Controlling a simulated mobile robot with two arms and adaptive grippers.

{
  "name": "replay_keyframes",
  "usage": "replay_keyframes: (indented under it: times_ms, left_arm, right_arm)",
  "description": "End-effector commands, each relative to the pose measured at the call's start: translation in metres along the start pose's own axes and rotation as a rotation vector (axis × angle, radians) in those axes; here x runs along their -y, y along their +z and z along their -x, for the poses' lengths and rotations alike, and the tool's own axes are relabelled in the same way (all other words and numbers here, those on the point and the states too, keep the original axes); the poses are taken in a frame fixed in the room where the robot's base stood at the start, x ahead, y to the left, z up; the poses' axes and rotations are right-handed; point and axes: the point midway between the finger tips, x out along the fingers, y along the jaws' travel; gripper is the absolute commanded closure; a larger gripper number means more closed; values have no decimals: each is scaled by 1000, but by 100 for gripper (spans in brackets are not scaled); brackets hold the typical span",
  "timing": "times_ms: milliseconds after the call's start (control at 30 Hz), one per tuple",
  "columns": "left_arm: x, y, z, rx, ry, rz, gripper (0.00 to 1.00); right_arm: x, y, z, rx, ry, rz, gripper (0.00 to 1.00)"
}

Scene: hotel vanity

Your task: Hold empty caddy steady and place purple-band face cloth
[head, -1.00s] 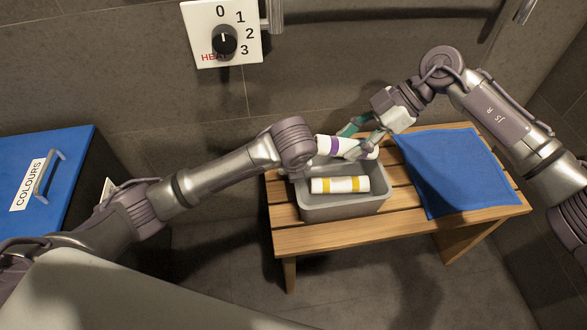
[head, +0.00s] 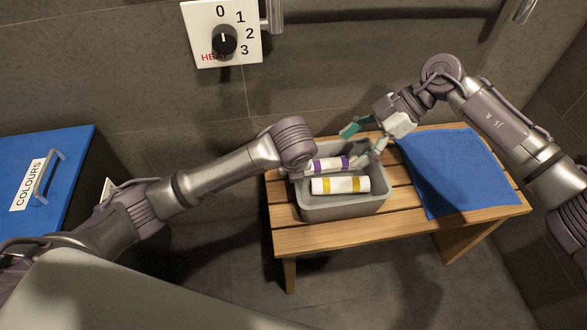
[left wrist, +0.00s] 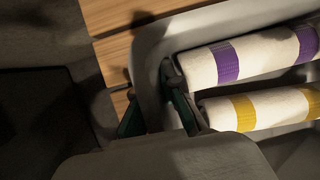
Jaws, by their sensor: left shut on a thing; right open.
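The grey caddy (head: 345,207) stands on the wooden bench and also shows in the left wrist view (left wrist: 150,48). The purple-band face cloth (head: 328,164), a white roll with purple bands, lies inside it along the far side. It also shows in the left wrist view (left wrist: 262,52). A yellow-band roll (head: 340,185) lies beside it on the near side. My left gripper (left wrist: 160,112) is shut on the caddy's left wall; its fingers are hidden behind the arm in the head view. My right gripper (head: 362,143) is open and empty, just above the caddy's far right corner.
A blue cloth (head: 455,172) lies flat on the right part of the slatted bench (head: 420,225). A blue-topped box labelled COLOURS (head: 70,150) stands at the left. A heater dial panel (head: 222,35) is on the tiled wall behind.

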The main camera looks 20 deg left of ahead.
Motion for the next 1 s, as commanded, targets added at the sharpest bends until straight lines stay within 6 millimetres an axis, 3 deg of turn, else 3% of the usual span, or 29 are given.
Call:
replay_keyframes:
  times_ms: [300, 500, 667, 1000]
  left_arm:
    - [0, 0, 0, 1, -1, 0, 100]
    - [0, 0, 0, 1, -1, 0, 100]
    - [0, 0, 0, 1, -1, 0, 100]
    - [0, 0, 0, 1, -1, 0, 100]
  right_arm:
    - [-1, 0, 68, 1, 4, -1, 24]
    - [-1, 0, 98, 0, 3, -2, 24]
    - [0, 0, 108, 0, 1, 0, 24]
    - [0, 0, 108, 0, 1, 0, 24]
